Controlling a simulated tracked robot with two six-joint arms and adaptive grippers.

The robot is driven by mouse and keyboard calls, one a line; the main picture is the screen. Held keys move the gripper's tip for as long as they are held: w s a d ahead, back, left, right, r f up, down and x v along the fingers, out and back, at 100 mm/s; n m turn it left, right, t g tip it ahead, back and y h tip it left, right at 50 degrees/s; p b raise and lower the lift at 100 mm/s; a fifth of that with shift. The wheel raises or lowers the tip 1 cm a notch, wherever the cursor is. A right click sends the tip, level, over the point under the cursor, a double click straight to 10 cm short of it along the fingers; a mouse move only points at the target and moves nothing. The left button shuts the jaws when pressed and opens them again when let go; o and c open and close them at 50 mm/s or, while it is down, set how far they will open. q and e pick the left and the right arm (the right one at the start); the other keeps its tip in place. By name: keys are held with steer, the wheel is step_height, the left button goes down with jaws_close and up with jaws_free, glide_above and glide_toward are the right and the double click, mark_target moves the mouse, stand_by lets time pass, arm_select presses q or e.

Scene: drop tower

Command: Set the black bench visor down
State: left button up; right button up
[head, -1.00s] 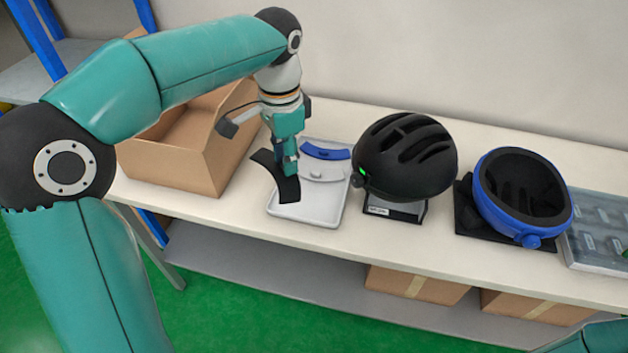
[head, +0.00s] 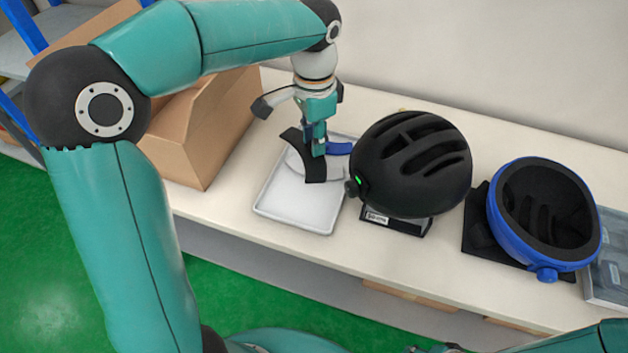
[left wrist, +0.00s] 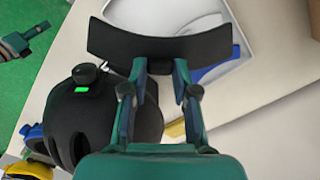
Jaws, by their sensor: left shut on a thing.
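The black bench visor (head: 315,170) is a curved dark strip held in my left gripper (head: 319,150), over the white tray (head: 298,212). In the left wrist view the visor (left wrist: 160,45) lies across the fingertips of my left gripper (left wrist: 158,66), which is shut on it. A blue visor (head: 338,148) and a pale visor (head: 334,172) are in the tray, partly hidden by the gripper and the black visor. I cannot tell whether the black visor touches the tray. A teal gripper, seemingly my right one (left wrist: 20,44), shows small in the left wrist view; its jaws are unclear.
A black helmet (head: 415,160) with a green light stands close right of the tray. A blue helmet (head: 540,215) lies open side up farther right, beside a grey case (head: 608,265). An open cardboard box (head: 205,135) stands left. The bench front edge is near the tray.

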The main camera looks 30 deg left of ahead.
mark_target(313, 196)
arm_select(q)
step_height(313, 196, down, 15)
steer(key=shift+a+f, duration=0.15)
steer(key=shift+s, duration=0.1)
steer(key=shift+f+b, duration=0.1)
steer(key=shift+b, duration=0.25)
steer(key=o, duration=0.8)
steer(key=shift+r, duration=0.25)
step_height(313, 196, up, 12)
steer(key=shift+f+p, duration=0.1)
steer(key=shift+p, duration=0.3)
